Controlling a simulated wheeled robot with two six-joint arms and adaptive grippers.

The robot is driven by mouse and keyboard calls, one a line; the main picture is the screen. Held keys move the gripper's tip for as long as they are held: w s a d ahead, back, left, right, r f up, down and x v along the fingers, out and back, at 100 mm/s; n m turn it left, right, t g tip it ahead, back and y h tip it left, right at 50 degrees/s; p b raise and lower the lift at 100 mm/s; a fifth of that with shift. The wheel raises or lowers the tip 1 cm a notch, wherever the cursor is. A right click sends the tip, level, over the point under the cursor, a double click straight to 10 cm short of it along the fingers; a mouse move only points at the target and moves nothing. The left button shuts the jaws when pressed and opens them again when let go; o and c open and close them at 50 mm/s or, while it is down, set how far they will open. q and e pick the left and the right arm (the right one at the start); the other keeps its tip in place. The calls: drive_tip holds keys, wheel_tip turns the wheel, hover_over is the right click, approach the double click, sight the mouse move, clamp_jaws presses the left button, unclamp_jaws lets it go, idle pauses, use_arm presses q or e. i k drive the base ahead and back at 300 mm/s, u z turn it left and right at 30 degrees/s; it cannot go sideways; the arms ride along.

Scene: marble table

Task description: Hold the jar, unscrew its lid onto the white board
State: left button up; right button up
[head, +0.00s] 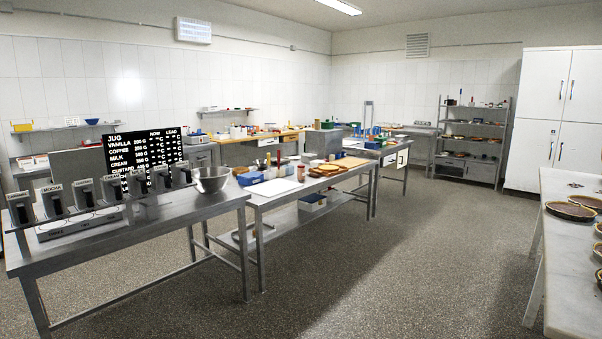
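Neither of my grippers is in the head view. I cannot make out a jar with a lid for certain; a small brownish upright container (301,173) stands on the middle steel table, too small to identify. A flat white board (272,188) lies on that table near its left end. Nothing is seen touching it.
A steel table (150,232) with labelled dispensers and a metal bowl (211,179) stands at left. A pale marble-like table (574,258) with pies (570,211) is at the right edge. The speckled floor (400,270) between is clear. Shelves and white cabinets (560,120) stand behind.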

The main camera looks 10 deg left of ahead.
sight(301, 172)
drive_tip(key=z, duration=0.5)
drive_tip(key=i, duration=2.7)
drive_tip(key=z, duration=0.35)
drive_tip(key=i, duration=2.6)
drive_tip(key=u, duration=0.25)
drive_tip(key=i, duration=1.3)
drive_tip(key=u, duration=0.7)
drive_tip(key=i, duration=0.95)
drive_tip(key=u, duration=1.7)
drive_tip(key=i, duration=1.2)
drive_tip(key=u, duration=0.7)
